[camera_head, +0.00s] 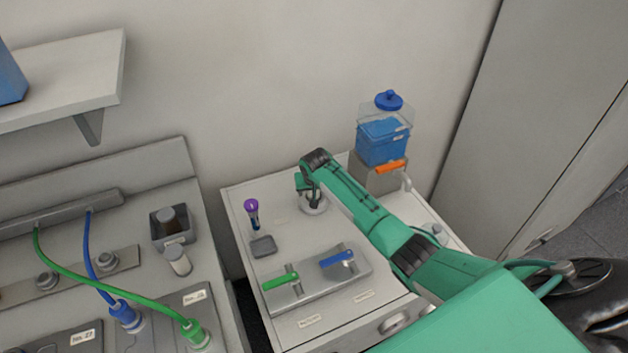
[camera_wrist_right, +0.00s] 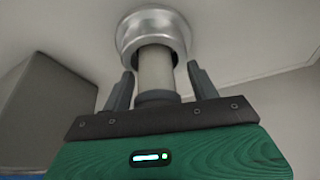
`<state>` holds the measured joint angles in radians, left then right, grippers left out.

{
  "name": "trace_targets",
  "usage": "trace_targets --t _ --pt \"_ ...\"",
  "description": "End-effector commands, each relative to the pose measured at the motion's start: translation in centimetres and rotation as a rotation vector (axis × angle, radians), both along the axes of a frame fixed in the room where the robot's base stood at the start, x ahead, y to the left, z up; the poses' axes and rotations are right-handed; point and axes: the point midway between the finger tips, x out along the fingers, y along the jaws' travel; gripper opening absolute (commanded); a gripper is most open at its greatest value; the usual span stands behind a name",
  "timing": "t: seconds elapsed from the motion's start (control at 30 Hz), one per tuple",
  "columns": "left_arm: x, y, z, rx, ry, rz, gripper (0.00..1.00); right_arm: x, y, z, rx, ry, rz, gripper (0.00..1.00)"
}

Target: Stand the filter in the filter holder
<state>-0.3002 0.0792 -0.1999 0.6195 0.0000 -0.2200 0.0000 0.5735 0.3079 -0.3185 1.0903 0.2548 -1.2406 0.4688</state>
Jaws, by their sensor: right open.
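The filter (camera_wrist_right: 156,72) is a pale cylinder with a dark cap. In the right wrist view its far end is inside the round metal cup that looks like the filter holder (camera_wrist_right: 136,32). The filter looks straight in the cup. My right gripper (camera_wrist_right: 160,74) is open, with one finger on each side of the filter and a visible gap to it. In the head view the holder (camera_head: 315,208) sits on the right-hand bench under my right gripper (camera_head: 312,197), which mostly hides the filter. My left gripper is out of view.
A purple-topped tube (camera_head: 252,212) and a small grey tray (camera_head: 263,246) stand left of the holder. A plate with green and blue handles (camera_head: 312,285) lies in front. A blue-filled container (camera_head: 382,142) stands behind right. A pale cylinder (camera_head: 178,262) is on the left bench.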

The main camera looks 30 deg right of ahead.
Motion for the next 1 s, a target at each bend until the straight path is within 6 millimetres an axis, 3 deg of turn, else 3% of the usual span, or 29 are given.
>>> trace_targets --t 0.07,0.6,0.8,1.0 --pt "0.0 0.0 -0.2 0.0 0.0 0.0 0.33 -0.6 -0.2 0.4 -0.004 0.005 -0.003 0.64" --pt "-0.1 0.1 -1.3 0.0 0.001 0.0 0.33 -3.5 0.9 9.4 -0.003 -0.008 -0.002 0.64" --pt "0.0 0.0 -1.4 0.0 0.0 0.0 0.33 -4.1 1.1 11.0 -0.002 -0.008 -0.003 0.64" --pt "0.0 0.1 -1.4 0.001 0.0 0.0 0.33 -4.2 1.1 11.3 -0.003 -0.006 -0.004 0.64"
